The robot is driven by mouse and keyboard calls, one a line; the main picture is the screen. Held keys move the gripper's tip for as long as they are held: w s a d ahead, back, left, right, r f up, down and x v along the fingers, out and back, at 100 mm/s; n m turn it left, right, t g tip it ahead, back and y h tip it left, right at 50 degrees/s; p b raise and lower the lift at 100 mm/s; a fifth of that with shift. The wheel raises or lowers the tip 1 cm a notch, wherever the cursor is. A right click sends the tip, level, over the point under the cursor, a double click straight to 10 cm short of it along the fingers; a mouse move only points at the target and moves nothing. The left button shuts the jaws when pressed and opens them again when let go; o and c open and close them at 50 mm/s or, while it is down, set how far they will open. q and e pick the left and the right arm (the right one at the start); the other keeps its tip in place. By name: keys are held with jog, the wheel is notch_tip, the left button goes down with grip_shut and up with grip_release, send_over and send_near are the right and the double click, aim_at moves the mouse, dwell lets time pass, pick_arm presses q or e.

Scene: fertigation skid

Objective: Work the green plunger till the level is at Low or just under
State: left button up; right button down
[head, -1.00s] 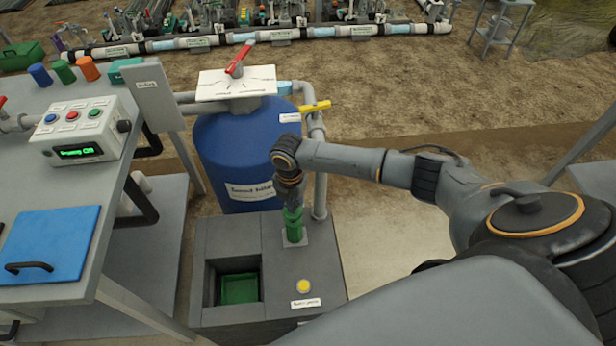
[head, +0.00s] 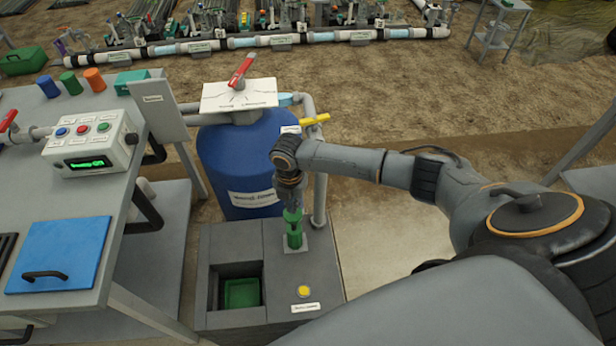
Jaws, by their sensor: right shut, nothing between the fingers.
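The green plunger (head: 294,238) stands upright on a small plate on the grey sump box (head: 225,318), right of its opening. My right gripper (head: 291,207) points down at the plunger's top, shut with nothing between its fingers. It partly hides the plunger's upper end, and I cannot tell whether it touches it. Inside the square opening is a green surface (head: 241,292). No Low mark can be read there. My left gripper is not in view.
A blue tank (head: 232,165) with a red-handled valve (head: 241,72) stands behind the box. A yellow button (head: 304,291) is near the box's front right. A grey bench (head: 145,255) at left holds a control box (head: 92,143) and a blue lid (head: 58,255).

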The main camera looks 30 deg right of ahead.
jog(key=shift+f, duration=0.1)
jog(key=shift+f+b, duration=2.65)
jog(key=shift+f, duration=1.15)
notch_tip(320, 180, up, 8)
jog(key=p, duration=0.7)
jog(key=shift+f+p, duration=0.1)
jog(key=shift+p, duration=0.25)
jog(key=shift+f, duration=0.1)
